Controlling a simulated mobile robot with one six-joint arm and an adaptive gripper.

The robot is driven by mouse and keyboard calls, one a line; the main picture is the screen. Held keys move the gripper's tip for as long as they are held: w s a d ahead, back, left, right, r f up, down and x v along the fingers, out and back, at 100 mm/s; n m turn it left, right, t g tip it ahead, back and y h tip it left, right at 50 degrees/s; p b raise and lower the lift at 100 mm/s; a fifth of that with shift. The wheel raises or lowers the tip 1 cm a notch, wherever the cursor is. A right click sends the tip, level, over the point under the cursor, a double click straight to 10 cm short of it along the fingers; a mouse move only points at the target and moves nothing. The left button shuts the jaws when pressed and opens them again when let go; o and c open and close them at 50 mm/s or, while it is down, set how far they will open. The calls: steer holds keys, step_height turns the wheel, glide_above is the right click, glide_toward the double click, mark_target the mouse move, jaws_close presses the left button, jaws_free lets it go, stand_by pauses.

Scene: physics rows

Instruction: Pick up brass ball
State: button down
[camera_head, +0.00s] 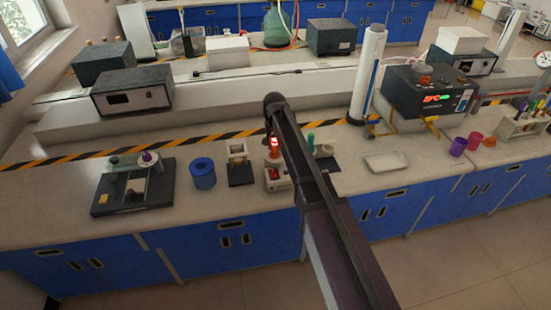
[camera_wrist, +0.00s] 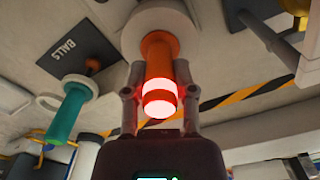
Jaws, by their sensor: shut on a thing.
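My gripper (camera_wrist: 160,92) is shut on an orange cylindrical handle (camera_wrist: 158,58), with a finger on each side. The handle has a bright red glowing band between the fingers, and its far end meets a pale round base. In the head view the glowing handle (camera_head: 274,151) stands upright beside my dark arm. My arm hides part of this area in the head view.
A teal handle (camera_wrist: 69,113) stands in a pale ring, close to the gripper; it also shows in the head view (camera_head: 311,142). A blue cup (camera_head: 203,174), a white tray (camera_head: 386,162) and a tall white cylinder (camera_head: 367,75) stand on the bench.

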steer(key=shift+r, duration=0.15)
step_height(320, 180, up, 10)
steer(key=p, duration=1)
stand_by(0.8)
steer(key=shift+r+p, duration=0.85)
steer(key=shift+p, duration=0.2)
steer(key=shift+f, duration=0.1)
steer(key=shift+f+b, duration=1.1)
steer(key=shift+b, duration=0.1)
steer(key=shift+s, duration=0.15)
